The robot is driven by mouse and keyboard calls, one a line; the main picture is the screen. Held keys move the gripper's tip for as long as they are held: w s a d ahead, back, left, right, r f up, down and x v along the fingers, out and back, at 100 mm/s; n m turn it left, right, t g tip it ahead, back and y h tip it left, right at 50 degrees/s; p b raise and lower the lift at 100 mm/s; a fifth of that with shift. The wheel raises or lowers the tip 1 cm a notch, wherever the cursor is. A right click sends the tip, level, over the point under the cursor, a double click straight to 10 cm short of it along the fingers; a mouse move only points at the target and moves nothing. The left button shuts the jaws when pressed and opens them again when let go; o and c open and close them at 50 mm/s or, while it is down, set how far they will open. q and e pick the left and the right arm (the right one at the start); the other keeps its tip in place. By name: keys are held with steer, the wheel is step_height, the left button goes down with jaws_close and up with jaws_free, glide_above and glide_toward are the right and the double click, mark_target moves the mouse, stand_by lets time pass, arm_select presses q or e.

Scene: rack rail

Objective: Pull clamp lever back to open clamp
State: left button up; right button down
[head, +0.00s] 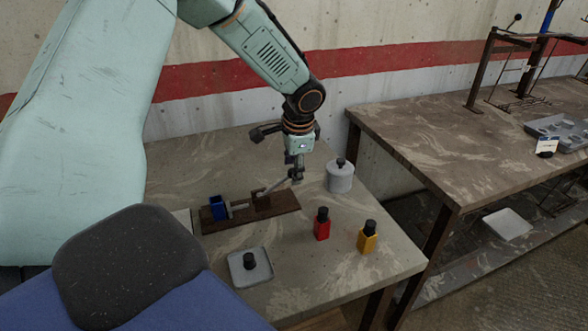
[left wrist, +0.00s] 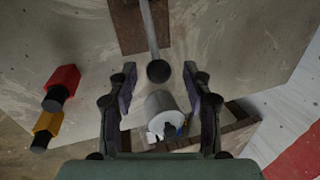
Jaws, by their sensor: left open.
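The clamp stands on a dark brown base plate (head: 277,203) on the near table. Its silver lever (head: 273,188) slants up to the right. In the left wrist view the lever (left wrist: 148,25) ends in a black ball knob (left wrist: 158,71). A blue block (head: 218,207) sits at the left end of the base, by the clamp's tip. My left gripper (head: 296,174) points down at the lever's free end. In the left wrist view its open fingers (left wrist: 160,78) stand on either side of the knob, with gaps showing. The head view partly hides the knob behind the fingers.
A grey lidded canister (head: 340,178) stands right of the gripper. A red bottle (head: 321,226) and a yellow bottle (head: 367,238) stand in front. A grey square dish with a black knob (head: 249,267) lies nearer. A second table (head: 440,130) is at right.

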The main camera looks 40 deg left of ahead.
arm_select(q)
steer(key=shift+f, duration=0.3)
steer(key=shift+s, duration=0.1)
steer(key=shift+d, duration=0.1)
steer(key=shift+a+f, duration=0.1)
steer(key=shift+a, duration=0.1)
steer(key=c, duration=0.3)
steer(key=shift+d, duration=0.1)
jaws_close()
